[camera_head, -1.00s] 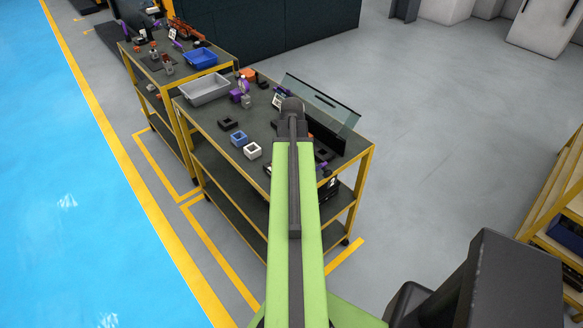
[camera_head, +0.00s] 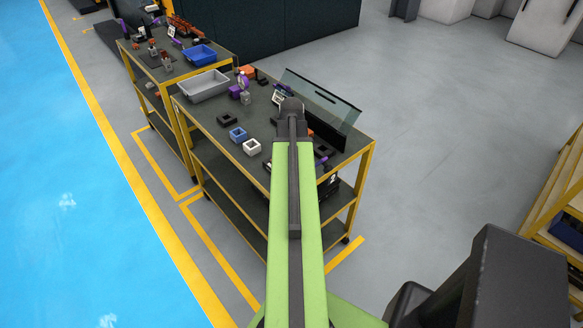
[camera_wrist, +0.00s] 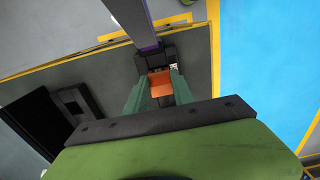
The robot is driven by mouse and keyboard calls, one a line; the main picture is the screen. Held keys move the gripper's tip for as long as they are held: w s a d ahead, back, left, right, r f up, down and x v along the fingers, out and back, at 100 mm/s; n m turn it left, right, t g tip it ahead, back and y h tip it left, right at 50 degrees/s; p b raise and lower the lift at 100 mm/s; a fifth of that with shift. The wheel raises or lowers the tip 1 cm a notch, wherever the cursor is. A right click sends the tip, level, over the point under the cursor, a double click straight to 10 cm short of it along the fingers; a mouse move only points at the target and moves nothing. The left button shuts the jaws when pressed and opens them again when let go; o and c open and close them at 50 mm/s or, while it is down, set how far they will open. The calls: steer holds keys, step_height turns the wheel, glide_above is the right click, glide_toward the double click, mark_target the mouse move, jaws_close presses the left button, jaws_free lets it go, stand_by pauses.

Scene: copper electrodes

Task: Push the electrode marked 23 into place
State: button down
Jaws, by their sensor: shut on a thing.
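In the wrist view an orange, copper-coloured block (camera_wrist: 160,83), which looks like the electrode, lies between the two grey-green fingers of my gripper (camera_wrist: 160,98). The fingers are shut on it. A dark holder-like part (camera_wrist: 152,62) is close around its far end; I cannot tell whether the block is seated in it. A small black-and-white mark shows beside the block, but I cannot read the number 23. In the head view my green arm hides the gripper and the block.
On the cart (camera_head: 205,121) are a blue square holder (camera_head: 238,135), a white one (camera_head: 252,147), a black one (camera_head: 227,119), a grey tray (camera_head: 204,86) and a clear screen (camera_head: 320,97). A grey bar (camera_wrist: 135,18) rises close to the block in the wrist view. Another black holder (camera_wrist: 76,104) is left.

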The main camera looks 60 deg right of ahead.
steer(key=shift+f+b, duration=0.5)
steer(key=shift+f, duration=0.05)
steer(key=c, duration=1)
jaws_free()
steer(key=shift+r, duration=0.1)
step_height(320, 180, up, 18)
steer(key=p, duration=1.7)
steer(key=shift+f+p, duration=0.25)
steer(key=shift+p, duration=0.1)
steer(key=shift+f, duration=0.1)
